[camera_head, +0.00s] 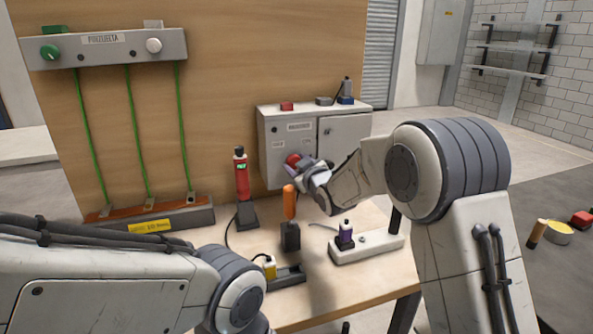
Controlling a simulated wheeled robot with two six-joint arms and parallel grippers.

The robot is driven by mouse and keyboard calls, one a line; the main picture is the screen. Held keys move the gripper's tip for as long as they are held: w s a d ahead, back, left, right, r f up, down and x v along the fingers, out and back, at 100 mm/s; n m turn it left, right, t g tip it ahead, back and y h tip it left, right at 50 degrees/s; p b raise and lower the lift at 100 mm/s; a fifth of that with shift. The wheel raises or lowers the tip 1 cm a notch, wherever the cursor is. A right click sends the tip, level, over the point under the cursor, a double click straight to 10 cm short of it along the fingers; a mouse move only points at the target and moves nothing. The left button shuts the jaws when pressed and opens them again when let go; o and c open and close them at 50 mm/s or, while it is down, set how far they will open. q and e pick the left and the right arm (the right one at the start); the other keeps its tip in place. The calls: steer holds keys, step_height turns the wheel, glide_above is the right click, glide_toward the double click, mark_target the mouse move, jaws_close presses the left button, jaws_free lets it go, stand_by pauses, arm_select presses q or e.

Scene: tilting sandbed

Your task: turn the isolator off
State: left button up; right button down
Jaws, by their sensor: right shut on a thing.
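A grey electrical box (345,128) stands at the back of the bench against the wooden panel. A red rotary handle (292,159), which looks like the isolator's, sits on its front left. My right gripper (303,168) is at this handle and shut on it. The jaws and my wrist hide part of the handle, so its exact angle cannot be read. My left arm comes in at the lower left. Its gripper is outside the picture.
A red handheld device (241,172) and an orange-handled tool (289,202) stand upright in front of the box. A white power strip (365,248) and a yellow item (270,267) lie nearer. A panel with green cables (107,48) is at left.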

steer(key=shift+a, duration=0.15)
stand_by(0.4)
steer(key=shift+c, duration=1.6)
jaws_free()
steer(key=shift+s, duration=0.1)
steer(key=b+v, duration=0.2)
steer(key=v, duration=0.8)
steer(key=shift+s, duration=0.25)
